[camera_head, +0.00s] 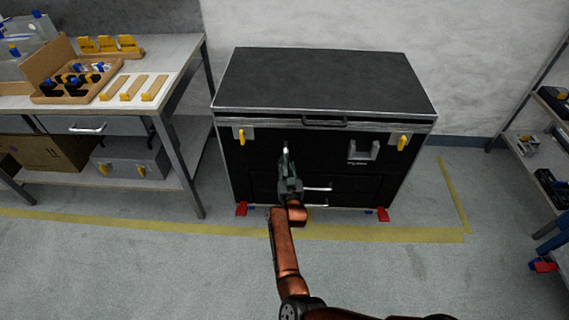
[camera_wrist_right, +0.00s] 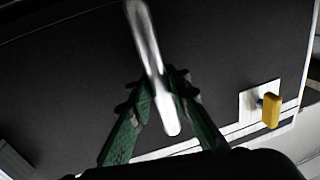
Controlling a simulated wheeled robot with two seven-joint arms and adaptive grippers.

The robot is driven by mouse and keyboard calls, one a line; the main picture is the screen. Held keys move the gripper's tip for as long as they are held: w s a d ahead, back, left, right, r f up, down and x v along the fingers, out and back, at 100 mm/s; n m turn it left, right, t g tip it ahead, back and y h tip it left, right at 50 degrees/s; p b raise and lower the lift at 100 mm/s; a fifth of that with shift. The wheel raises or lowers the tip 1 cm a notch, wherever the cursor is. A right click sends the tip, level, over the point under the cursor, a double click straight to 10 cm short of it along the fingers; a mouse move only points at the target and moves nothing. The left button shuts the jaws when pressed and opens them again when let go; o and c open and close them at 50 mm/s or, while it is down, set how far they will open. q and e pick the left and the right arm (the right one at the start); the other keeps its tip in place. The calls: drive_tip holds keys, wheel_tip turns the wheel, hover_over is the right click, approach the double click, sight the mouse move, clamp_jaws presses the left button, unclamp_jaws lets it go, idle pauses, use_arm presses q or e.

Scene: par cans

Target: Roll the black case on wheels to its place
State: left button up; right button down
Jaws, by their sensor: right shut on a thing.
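The black case (camera_head: 320,85) with silver edges stands upright against the back wall in the head view. Its front has yellow latches, drawer handles and red caster parts (camera_head: 383,214) at the bottom. The casters stand just behind the yellow floor tape (camera_head: 350,235). My right gripper (camera_head: 286,162) is at the case's front, left of centre. In the right wrist view, my right gripper (camera_wrist_right: 158,88) is shut on a silver bar handle (camera_wrist_right: 148,45) in front of the black panel. The fingers partly cover the bar. My left gripper is not in view.
A workbench (camera_head: 190,50) with wooden trays and drawers stands close to the case's left side. A shelf rack (camera_head: 520,150) stands at the right, with a floor gap between. Yellow tape also runs back along the case's right. The floor in front is clear.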

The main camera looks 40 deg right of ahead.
drive_tip(key=shift+w+a, duration=0.6)
drive_tip(key=shift+a, duration=0.35)
drive_tip(key=shift+s+d+f, duration=0.15)
drive_tip(key=shift+d, duration=0.1)
drive_tip(key=c, duration=2)
unclamp_jaws()
drive_tip(key=shift+s+d, duration=0.35)
drive_tip(key=shift+d, duration=0.05)
drive_tip(key=shift+c, duration=0.2)
drive_tip(key=shift+o, duration=1)
drive_tip(key=shift+w, duration=0.1)
drive_tip(key=shift+a, duration=0.25)
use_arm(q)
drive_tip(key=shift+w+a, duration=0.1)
use_arm(e)
drive_tip(key=v, duration=0.7)
